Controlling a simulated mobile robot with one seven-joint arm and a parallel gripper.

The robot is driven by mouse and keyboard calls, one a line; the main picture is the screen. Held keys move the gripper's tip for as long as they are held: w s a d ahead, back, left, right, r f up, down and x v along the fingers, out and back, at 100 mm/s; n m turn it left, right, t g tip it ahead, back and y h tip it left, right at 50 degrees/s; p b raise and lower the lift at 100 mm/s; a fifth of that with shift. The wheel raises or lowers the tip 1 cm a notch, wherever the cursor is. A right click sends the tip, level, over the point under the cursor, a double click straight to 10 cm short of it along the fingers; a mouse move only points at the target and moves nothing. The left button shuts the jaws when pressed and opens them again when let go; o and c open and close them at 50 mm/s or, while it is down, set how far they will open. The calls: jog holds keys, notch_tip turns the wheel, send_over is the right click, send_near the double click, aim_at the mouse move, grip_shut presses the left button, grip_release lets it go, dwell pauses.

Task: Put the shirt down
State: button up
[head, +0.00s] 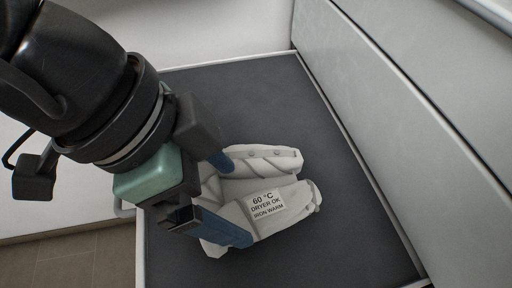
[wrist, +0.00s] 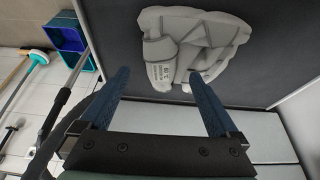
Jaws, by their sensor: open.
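A folded white shirt (head: 287,200) with a care label reading "60 °C, dryer ok, iron warm" lies on a dark grey counter top (head: 330,240). In the wrist view the shirt (wrist: 190,45) lies just beyond the fingertips. My gripper (head: 232,200) is open, its two blue fingers apart at the shirt's left end. In the wrist view my gripper (wrist: 160,75) has nothing clearly clamped between the fingers. The right fingertip overlaps the shirt's edge in the picture; whether it touches cannot be told.
A light grey panel (head: 410,100) rises along the counter's right side. A blue bin (wrist: 68,40) and a broom-like tool (wrist: 38,58) stand on the tiled floor in the wrist view. The counter is bare around the shirt.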

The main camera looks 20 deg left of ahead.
jog(key=p+v, duration=0.1)
jog(key=v, duration=0.6)
dwell(0.3)
